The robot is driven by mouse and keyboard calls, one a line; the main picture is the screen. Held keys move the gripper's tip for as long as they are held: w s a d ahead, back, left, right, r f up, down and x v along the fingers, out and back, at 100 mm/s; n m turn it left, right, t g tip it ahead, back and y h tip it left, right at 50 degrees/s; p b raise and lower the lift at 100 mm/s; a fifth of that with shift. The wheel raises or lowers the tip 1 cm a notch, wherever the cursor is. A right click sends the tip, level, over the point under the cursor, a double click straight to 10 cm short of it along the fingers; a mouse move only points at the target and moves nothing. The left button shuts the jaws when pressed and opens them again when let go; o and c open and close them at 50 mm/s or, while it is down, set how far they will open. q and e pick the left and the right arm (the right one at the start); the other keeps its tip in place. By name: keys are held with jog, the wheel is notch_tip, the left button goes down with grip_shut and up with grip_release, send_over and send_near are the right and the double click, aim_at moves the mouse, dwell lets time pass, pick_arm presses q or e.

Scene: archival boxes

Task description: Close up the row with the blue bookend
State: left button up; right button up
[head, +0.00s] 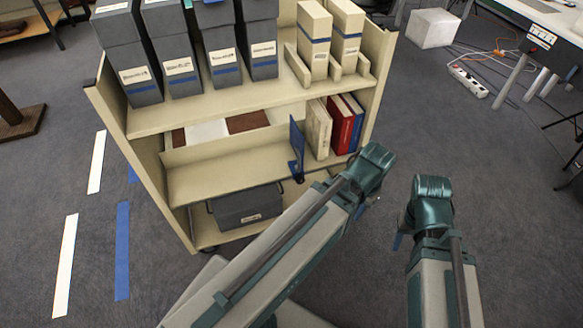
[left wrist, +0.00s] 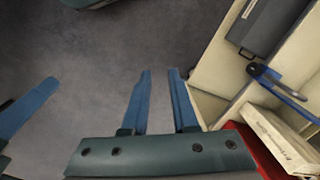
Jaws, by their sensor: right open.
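The blue bookend (head: 296,148) stands upright on the cart's middle shelf, just left of the row of books. The row runs from a cream book (head: 318,130) to a red book (head: 340,126) and a blue book (head: 354,122) at the right. In the left wrist view the bookend (left wrist: 280,84) shows a narrow gap to the cream book (left wrist: 284,138). My left gripper (left wrist: 161,100) is open and empty, in front of the cart's right part. My right gripper (head: 398,241) is open and empty, farther right over the floor; its fingers are small in the head view.
The cream cart (head: 225,108) carries grey boxes (head: 178,65) and cream boxes (head: 313,40) on top. A grey box (head: 248,207) sits on the bottom shelf. A white block (head: 433,28) and cables lie on the floor at right.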

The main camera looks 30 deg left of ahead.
pick_arm(q)
jog(key=w+a+f+n+b, duration=0.1)
jog(key=a+f+b, duration=0.1)
jog(key=f+b, duration=0.65)
jog(key=w+a+f+n+b, duration=0.1)
jog(key=w+a+f+b, duration=0.15)
jog(key=f+b, duration=0.65)
notch_tip(320, 180, up, 10)
jog(key=n+t+y+b, duration=0.2)
jog(key=n+y+b, duration=0.8)
jog(key=n+y, duration=0.7)
send_over(292, 169)
jog(key=shift+f, duration=0.15)
grip_shut()
